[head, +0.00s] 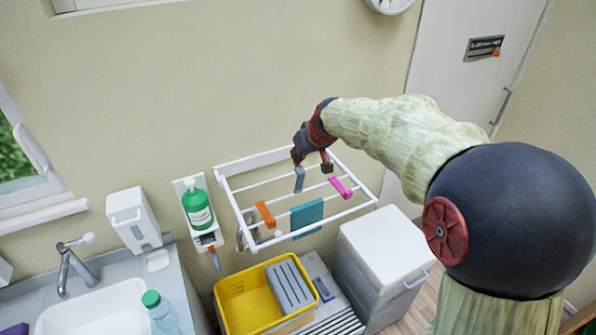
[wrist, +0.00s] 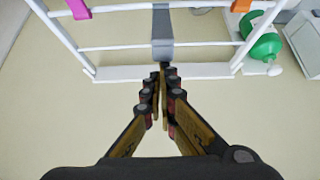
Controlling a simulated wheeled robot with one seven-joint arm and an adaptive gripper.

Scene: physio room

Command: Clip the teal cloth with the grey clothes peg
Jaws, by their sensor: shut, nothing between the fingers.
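The grey clothes peg (head: 299,179) sits on a back bar of the white wall rack (head: 228,204). In the wrist view the grey peg (wrist: 162,36) stands straight ahead of my fingertips. The teal cloth (head: 306,217) hangs over a front bar of the rack; I do not see it in the wrist view. My gripper (head: 309,158) is above the back of the rack, close to the grey peg. In the wrist view my gripper (wrist: 163,74) is shut and empty; I cannot tell whether its tips touch the peg.
An orange peg (head: 265,214) and a pink peg (head: 340,187) sit on the rack bars. A green bottle (head: 197,205) is on the wall to the left. A yellow tub (head: 237,300) and a white-lidded bin (head: 385,240) stand below.

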